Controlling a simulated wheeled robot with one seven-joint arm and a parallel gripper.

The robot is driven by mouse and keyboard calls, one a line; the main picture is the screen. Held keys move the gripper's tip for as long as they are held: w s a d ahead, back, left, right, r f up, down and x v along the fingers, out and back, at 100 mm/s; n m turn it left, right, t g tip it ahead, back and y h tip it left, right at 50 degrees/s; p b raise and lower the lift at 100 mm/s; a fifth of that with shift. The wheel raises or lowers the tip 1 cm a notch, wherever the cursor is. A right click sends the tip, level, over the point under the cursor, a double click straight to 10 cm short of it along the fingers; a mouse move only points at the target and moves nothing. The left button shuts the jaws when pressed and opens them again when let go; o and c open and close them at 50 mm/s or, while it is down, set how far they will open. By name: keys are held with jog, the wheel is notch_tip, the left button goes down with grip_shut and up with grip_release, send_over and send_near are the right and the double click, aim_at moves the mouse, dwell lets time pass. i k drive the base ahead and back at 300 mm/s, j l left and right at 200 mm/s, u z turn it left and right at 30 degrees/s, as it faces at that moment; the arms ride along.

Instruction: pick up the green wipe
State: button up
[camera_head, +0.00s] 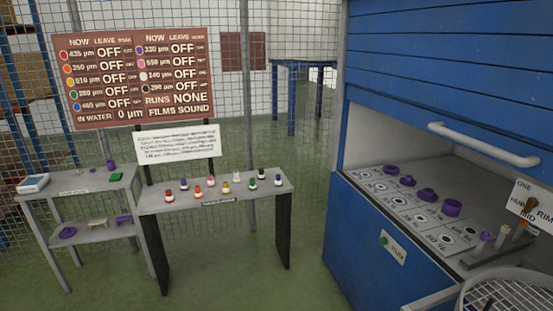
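A small flat green piece (116,176), which looks like the green wipe, lies on the top of the grey shelf stand (62,198) at the left. It is near the stand's right end, in front of a small purple cylinder (110,165). It is too small in the picture to make out its folds or texture. My gripper is not in view, and nothing is seen touching the green piece.
A white and blue device (32,183) sits left on the same stand. A narrow table (150,206) with several small colour-capped bottles stands to its right. A blue cabinet (375,275) with purple parts fills the right. Green floor (225,262) lies open in front.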

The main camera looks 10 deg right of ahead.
aim_at(115, 177)
jog(key=k+j+z, duration=0.15)
jog(key=z, duration=2.05)
jog(key=u, duration=3.2)
jog(key=i+u, duration=0.35)
jog(key=i, duration=0.5)
